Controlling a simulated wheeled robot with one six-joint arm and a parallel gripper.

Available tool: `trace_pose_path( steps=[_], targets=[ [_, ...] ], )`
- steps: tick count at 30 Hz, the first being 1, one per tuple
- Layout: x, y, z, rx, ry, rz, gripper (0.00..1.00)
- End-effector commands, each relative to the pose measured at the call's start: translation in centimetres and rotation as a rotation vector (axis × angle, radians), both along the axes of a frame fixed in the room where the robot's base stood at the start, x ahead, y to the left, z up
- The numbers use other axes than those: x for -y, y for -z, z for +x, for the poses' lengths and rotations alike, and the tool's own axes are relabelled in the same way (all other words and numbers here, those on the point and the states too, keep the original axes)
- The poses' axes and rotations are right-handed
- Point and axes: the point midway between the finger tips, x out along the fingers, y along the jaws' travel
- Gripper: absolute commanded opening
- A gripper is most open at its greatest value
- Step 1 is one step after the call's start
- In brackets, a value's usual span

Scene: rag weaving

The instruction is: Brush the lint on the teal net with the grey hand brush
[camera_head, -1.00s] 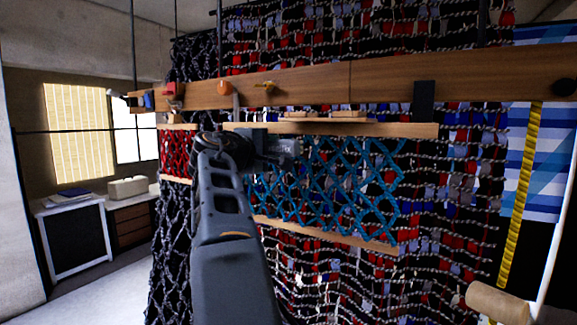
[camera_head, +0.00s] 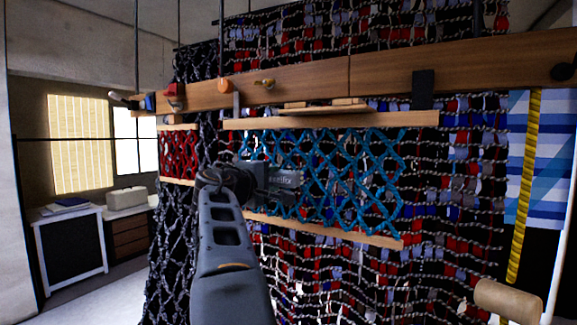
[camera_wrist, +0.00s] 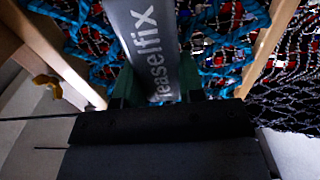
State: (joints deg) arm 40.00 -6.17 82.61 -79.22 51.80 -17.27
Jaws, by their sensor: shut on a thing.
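The teal net (camera_head: 345,180) hangs between two wooden slats in front of the rag weaving in the head view. It fills the upper part of the wrist view (camera_wrist: 215,85). My gripper (camera_wrist: 158,92) is shut on the grey hand brush (camera_wrist: 145,40), whose body bears the word "Teaselfix". In the head view the brush (camera_head: 284,183) lies in front of the left part of the net. The brush's working face is hidden, so I cannot tell whether it touches the net. I cannot make out the lint.
A wooden beam (camera_head: 310,83) with pegs and small tools runs above the net. A red net (camera_head: 178,153) hangs to the left. A yellow tape (camera_head: 525,180) and a cardboard roll (camera_head: 508,300) are at the right. Cabinets stand far left.

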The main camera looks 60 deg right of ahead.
Motion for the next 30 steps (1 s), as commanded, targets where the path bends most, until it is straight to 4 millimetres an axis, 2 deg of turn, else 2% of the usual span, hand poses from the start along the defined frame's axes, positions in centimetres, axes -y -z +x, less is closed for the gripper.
trace_pose_path(
  steps=[10,21,30],
  targets=[
    [-0.1,0.1,0.0,0.001,-0.001,-0.001,0.09],
    [-3.5,0.2,0.1,0.001,-0.002,-0.001,0.09],
    [-4.0,0.0,0.0,0.000,0.000,0.000,0.09]
  ],
)
